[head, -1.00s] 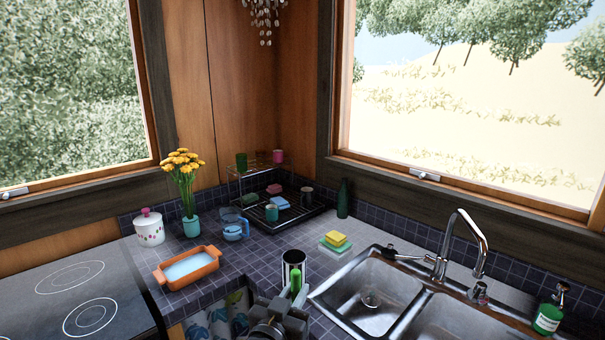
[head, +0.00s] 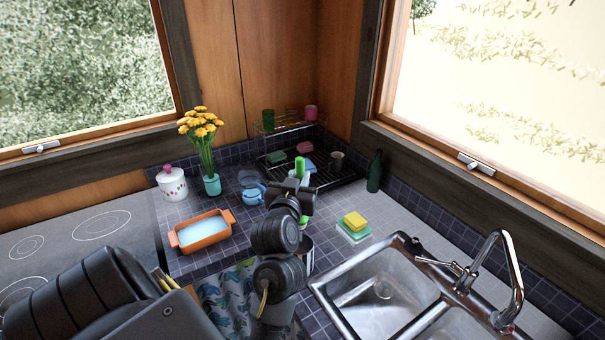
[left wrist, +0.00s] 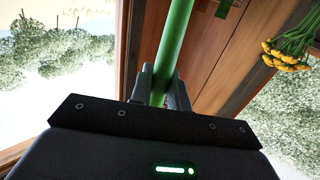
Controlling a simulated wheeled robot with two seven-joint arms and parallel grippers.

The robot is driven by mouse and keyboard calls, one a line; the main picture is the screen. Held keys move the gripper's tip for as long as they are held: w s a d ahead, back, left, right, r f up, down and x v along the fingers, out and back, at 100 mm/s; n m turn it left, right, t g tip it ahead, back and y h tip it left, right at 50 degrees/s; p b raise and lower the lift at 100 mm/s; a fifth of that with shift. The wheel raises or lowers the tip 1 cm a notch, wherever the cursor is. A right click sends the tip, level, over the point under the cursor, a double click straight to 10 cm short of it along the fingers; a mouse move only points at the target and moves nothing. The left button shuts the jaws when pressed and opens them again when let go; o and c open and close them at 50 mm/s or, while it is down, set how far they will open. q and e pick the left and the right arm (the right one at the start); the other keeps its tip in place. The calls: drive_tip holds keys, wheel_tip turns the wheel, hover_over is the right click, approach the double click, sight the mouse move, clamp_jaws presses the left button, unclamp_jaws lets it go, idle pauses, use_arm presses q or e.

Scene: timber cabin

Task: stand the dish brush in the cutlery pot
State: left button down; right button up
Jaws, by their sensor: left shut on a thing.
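The left wrist view shows the green handle (left wrist: 175,45) pinched between the two fingers. The cutlery pot (head: 308,250), a metal cylinder, stands on the tiled counter, mostly hidden behind my left wrist. The gripper appears above the pot in the picture; I cannot tell whether it is directly over it. My right gripper is not in view.
A dish rack (head: 330,176) with cups and sponges stands behind. Yellow and green sponges (head: 355,222) lie to the right, beside the steel sink (head: 385,295). An orange dish (head: 203,231), blue jug (head: 252,192) and flower vase (head: 212,185) stand to the left.

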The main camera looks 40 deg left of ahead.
sight(301, 221)
use_arm(q)
drive_tip(key=shift+w+f, duration=0.25)
drive_tip(key=shift+f, duration=0.85)
drive_tip(key=shift+s+f, duration=0.1)
drive_tip(key=shift+f, duration=0.55)
drive_tip(key=shift+s+f+b, duration=0.1)
drive_tip(key=shift+f+b, duration=0.45)
drive_tip(key=shift+f, duration=0.3)
wheel_tip(301, 221, down, 2)
drive_tip(key=shift+f+b, duration=0.1)
drive_tip(key=shift+b, duration=0.65)
drive_tip(key=shift+f+b, duration=2.4)
drive_tip(key=shift+f, duration=1.25)
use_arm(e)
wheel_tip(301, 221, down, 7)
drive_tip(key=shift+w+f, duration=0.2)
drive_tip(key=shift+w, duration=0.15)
